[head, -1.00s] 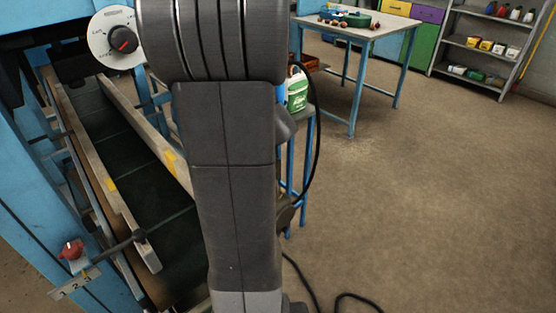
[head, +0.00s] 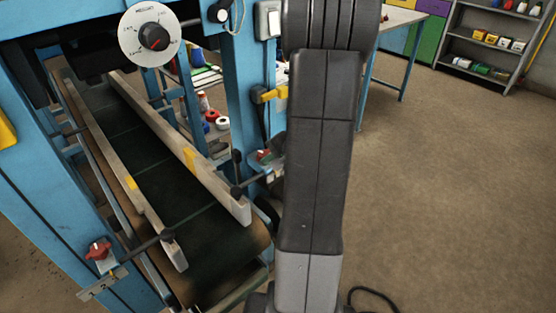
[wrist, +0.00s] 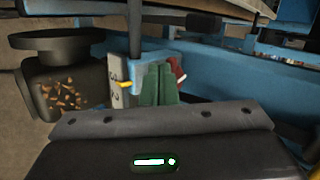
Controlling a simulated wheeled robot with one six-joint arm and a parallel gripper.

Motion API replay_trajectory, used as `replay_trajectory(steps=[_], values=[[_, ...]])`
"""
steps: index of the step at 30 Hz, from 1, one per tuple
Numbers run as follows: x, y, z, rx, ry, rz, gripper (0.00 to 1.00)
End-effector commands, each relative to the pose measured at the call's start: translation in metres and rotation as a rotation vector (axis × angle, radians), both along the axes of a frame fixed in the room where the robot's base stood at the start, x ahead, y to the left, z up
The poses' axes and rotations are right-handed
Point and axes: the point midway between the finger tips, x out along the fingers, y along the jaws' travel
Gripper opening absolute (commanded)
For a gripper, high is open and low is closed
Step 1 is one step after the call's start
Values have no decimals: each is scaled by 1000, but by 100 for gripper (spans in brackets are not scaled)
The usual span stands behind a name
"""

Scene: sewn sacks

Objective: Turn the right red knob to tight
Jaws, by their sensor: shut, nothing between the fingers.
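The fingers are together and empty, close in front of the blue bracket (wrist: 150,68). Whether they touch the knob, I cannot tell. A scale plate (wrist: 115,85) with a yellow pointer (wrist: 125,85) is left of the fingers. The left red knob (head: 98,249) is on the near left post.
A conveyor belt (head: 150,165) with side rails runs through the machine. A round dial (head: 151,35) is above it. A dark box-shaped part (wrist: 65,85) is left of my gripper.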

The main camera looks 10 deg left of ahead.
Motion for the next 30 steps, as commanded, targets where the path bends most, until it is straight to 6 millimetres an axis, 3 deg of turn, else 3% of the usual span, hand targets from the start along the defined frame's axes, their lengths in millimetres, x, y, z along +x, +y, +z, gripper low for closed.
replay_trajectory(steps=[30], values=[[3, 22, 0, 1, 0, -120, 0]])
